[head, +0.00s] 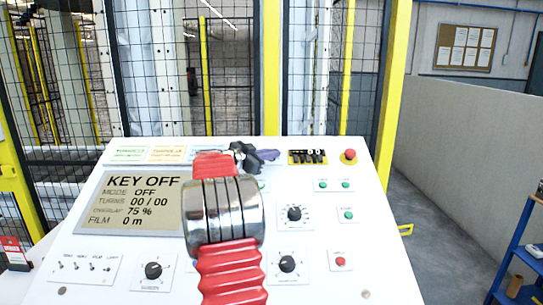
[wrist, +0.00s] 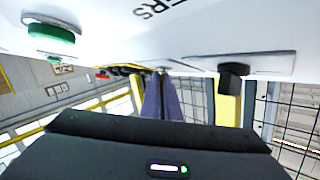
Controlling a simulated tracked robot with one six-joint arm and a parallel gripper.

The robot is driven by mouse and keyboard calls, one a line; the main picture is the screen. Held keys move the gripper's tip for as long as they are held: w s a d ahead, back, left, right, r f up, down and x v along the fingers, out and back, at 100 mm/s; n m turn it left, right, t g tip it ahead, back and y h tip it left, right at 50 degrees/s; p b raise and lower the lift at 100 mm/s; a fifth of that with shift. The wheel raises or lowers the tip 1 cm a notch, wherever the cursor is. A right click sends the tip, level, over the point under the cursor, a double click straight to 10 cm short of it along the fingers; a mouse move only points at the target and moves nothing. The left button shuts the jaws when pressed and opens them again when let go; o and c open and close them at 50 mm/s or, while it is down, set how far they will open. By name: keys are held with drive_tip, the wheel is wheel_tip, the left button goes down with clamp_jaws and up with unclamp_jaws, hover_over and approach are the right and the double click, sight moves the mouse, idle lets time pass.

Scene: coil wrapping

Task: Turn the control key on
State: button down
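The white control panel (head: 115,230) slopes up in front of me. Its display (head: 130,203) reads KEY OFF, MODE OFF, TURNS 00 / 00. My gripper (head: 268,155) is at the panel's upper middle, its purple fingers pointing right in the head view. In the wrist view the two purple fingers (wrist: 162,98) are close together, their tips near the panel surface. A small pale thing shows at the tips, too small to make out. I cannot tell if they hold anything. No key can be made out clearly; my arm hides part of the panel.
A red button (head: 349,155) and a black switch block (head: 308,157) lie right of my gripper. Dials, including one knob (head: 294,213), and green buttons (head: 348,215) sit lower. A black knob (wrist: 233,76) is near the fingers in the wrist view. Mesh fencing (head: 225,70) stands behind.

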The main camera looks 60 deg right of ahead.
drive_tip(key=shift+s+d+m+g+y, duration=0.1)
drive_tip(key=shift+s+m+g+y, duration=0.05)
drive_tip(key=shift+m+g+y, duration=0.8)
drive_tip(key=shift+s+m+g+y, duration=0.1)
drive_tip(key=shift+m+g+y, duration=0.6)
drive_tip(key=shift+m, duration=0.35)
drive_tip(key=shift+f+m+g+y, duration=0.1)
drive_tip(key=shift+m+g+y, duration=0.45)
drive_tip(key=shift+m, duration=0.15)
drive_tip(key=c, duration=2)
unclamp_jaws()
drive_tip(key=shift+w, duration=0.1)
drive_tip(key=shift+w+a+r, duration=0.25)
drive_tip(key=shift+w+a, duration=0.15)
drive_tip(key=shift+a, duration=0.1)
drive_tip(key=v, duration=1.2)
drive_tip(key=shift+a+r, duration=0.1)
drive_tip(key=shift+a, duration=0.2)
